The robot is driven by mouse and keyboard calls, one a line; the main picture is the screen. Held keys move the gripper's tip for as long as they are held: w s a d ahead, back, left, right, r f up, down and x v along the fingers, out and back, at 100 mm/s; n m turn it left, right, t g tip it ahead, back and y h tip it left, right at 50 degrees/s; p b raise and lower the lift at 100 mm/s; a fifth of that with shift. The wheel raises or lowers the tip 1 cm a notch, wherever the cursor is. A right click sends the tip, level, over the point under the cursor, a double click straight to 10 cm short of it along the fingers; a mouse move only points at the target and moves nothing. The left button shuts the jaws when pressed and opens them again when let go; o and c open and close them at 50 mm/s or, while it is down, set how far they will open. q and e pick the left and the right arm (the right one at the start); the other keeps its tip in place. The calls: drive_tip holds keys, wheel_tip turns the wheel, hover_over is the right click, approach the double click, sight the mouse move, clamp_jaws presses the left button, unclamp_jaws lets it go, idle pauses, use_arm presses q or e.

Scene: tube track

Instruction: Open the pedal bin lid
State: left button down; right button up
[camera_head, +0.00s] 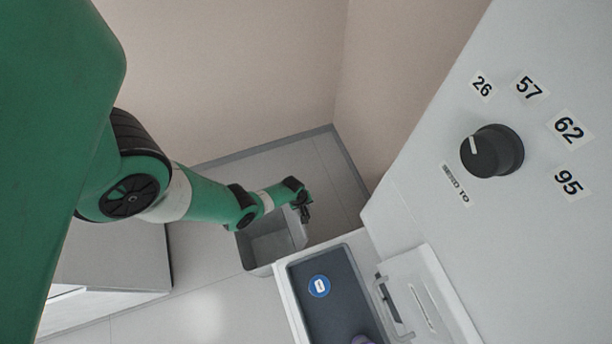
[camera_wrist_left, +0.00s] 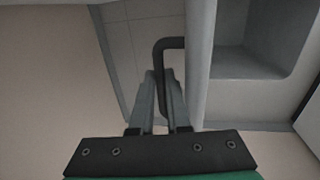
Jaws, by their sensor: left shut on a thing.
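The grey bin (camera_head: 265,250) stands on the floor in the lower middle of the head view, with its inside showing. In the left wrist view its hollow inside (camera_wrist_left: 255,50) is at the upper right. The lid (camera_wrist_left: 199,60) shows nearly edge-on there as a pale upright strip, swung up from the opening. A dark bent handle (camera_wrist_left: 171,43) sticks out from it. My left gripper (camera_head: 305,207) is at the bin's far right side, and its fingers (camera_wrist_left: 160,85) are shut on the handle. My right gripper is out of view.
A pale counter with a dark tray (camera_head: 335,290) and a blue round label stands right of the bin. A panel with a black knob (camera_head: 492,150) and number labels is at the right. Walls rise close behind the bin. A pale cabinet (camera_head: 115,265) stands at the left.

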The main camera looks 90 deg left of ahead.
use_arm(q)
drive_tip(key=shift+w+a+f, duration=0.4)
drive_tip(key=shift+w+f, duration=0.05)
drive_tip(key=shift+w, duration=0.15)
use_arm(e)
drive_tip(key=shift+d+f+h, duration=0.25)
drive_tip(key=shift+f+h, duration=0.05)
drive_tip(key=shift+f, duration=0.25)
use_arm(q)
drive_tip(key=shift+w+r, duration=0.1)
drive_tip(key=c, duration=1.2)
unclamp_jaws()
drive_tip(key=shift+w, duration=0.25)
drive_tip(key=shift+o, duration=1.4)
drive_tip(key=shift+w+a+r, duration=0.1)
drive_tip(key=shift+w+r, duration=0.05)
drive_tip(key=shift+w, duration=0.15)
drive_tip(key=shift+o, duration=0.2)
drive_tip(key=shift+s, duration=0.1)
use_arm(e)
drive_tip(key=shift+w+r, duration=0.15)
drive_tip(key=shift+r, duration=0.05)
